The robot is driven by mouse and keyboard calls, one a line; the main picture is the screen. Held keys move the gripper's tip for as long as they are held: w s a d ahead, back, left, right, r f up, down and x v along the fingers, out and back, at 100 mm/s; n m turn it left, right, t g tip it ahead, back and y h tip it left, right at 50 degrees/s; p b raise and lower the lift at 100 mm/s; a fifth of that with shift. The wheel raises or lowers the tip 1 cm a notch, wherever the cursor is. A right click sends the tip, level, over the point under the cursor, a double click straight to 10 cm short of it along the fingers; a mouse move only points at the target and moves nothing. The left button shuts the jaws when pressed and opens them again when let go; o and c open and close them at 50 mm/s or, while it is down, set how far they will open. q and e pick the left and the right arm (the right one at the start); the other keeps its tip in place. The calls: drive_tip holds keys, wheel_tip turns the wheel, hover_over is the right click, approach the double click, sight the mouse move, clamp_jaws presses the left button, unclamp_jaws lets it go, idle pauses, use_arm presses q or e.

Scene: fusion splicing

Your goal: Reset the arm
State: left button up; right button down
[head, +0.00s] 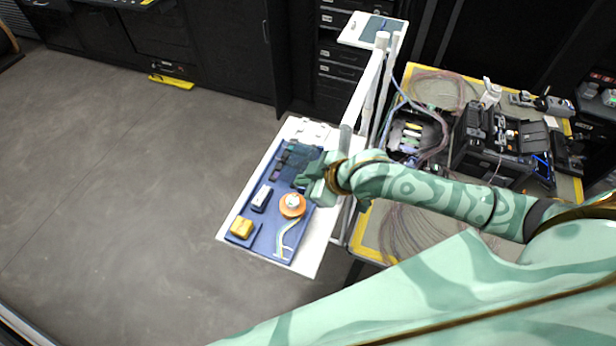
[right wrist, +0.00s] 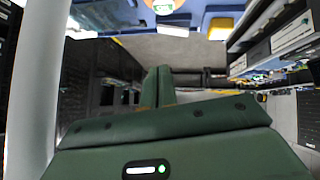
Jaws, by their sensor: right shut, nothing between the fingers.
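My right arm comes in from the right in the head view. Its green gripper (head: 308,178) is over the upper right part of a blue mat (head: 262,222) on a white tabletop. In the right wrist view the two green fingers (right wrist: 157,88) lie together with nothing between them. How high the gripper is above the mat is hard to tell. My left gripper is not in view.
White posts (head: 366,85) rise beside my gripper. A yellow-edged table (head: 445,75) with black equipment stands right. Left floor is clear.

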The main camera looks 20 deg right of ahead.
drive_tip(key=shift+s+d+r, duration=0.25)
drive_tip(key=shift+s+r, duration=0.2)
drive_tip(key=shift+a, duration=0.1)
drive_tip(key=s+d+r+m+h, duration=0.35)
drive_tip(key=s+d+h, duration=0.65)
drive_tip(key=s+d, duration=0.45)
drive_tip(key=s+a+f+g+y+b, duration=0.2)
drive_tip(key=f+b, duration=0.5)
drive_tip(key=f, duration=1.3)
drive_tip(key=a+f+g+y+b, duration=0.15)
drive_tip(key=a+f+b, duration=0.4)
drive_tip(key=f, duration=1.35)
drive_tip(key=s+f+m+g+b, duration=0.1)
drive_tip(key=s+f+b, duration=0.6)
drive_tip(key=f, duration=0.8)
drive_tip(key=s+d+f+m+g+y+b, duration=0.1)
drive_tip(key=s+f+b, duration=0.6)
drive_tip(key=s+f, duration=0.7)
drive_tip(key=shift+s+d+f+m+g, duration=0.2)
drive_tip(key=shift+f+m+g, duration=0.25)
drive_tip(key=shift+f+g, duration=0.25)
